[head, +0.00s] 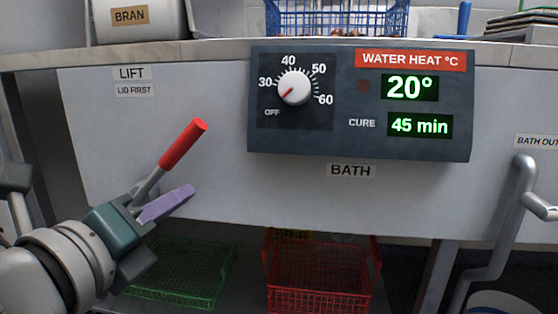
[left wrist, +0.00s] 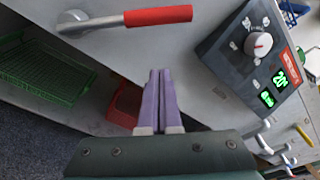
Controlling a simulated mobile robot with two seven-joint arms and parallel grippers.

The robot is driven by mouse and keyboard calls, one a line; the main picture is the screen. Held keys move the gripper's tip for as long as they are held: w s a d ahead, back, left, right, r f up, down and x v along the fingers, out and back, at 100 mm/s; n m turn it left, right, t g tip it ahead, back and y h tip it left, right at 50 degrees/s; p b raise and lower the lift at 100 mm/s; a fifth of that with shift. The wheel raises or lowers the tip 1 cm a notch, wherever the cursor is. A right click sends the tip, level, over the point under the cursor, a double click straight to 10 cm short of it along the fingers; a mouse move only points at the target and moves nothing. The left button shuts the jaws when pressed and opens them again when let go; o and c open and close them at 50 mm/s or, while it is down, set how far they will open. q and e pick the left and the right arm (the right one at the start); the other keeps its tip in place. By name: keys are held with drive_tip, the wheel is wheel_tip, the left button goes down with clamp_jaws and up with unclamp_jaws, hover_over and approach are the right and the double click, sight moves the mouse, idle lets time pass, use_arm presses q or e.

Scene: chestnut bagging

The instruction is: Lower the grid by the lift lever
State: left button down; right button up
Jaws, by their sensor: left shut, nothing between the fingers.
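The lift lever (head: 184,143) has a red grip on a grey metal rod and slants up to the right on the bath's front, below the LIFT label (head: 132,73). In the left wrist view the lever (left wrist: 158,15) lies ahead of the fingers, its pivot to the left. My left gripper (head: 190,190) has purple fingers, shut and empty, just below and right of the lever's rod in the head view. In the left wrist view the gripper's closed fingertips (left wrist: 160,72) are apart from the grip. A blue wire basket (head: 336,20) shows at the top; I cannot tell whether it is the grid.
The bath's control box (head: 360,140) juts out right of the lever, with a white dial (head: 295,87) and displays reading 20° and 45 min. Below are a green wire basket (head: 180,272) and a red one (head: 318,277). A grey pipe handle (head: 500,220) stands at the right.

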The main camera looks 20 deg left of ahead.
sight(169, 163)
use_arm(q)
drive_tip(key=w+b, duration=0.1)
drive_tip(key=w, duration=0.1)
drive_tip(key=w+b, duration=0.1)
drive_tip(key=w, duration=0.2)
drive_tip(key=w+a+f, duration=0.1)
drive_tip(key=w, duration=0.2)
drive_tip(key=shift+w+a+b, duration=0.1)
drive_tip(key=shift+w+b, duration=0.1)
drive_tip(key=shift+b, duration=0.2)
drive_tip(key=s+a+r, duration=0.2)
drive_tip(key=r, duration=0.1)
drive_tip(key=shift+a, duration=0.25)
drive_tip(key=shift+w, duration=0.1)
drive_tip(key=shift+r+p, duration=0.15)
drive_tip(key=shift+p, duration=0.2)
drive_tip(key=shift+a+r+n+p, duration=0.2)
drive_tip(key=shift+r+n+p, duration=0.05)
drive_tip(key=shift+n+p, duration=0.1)
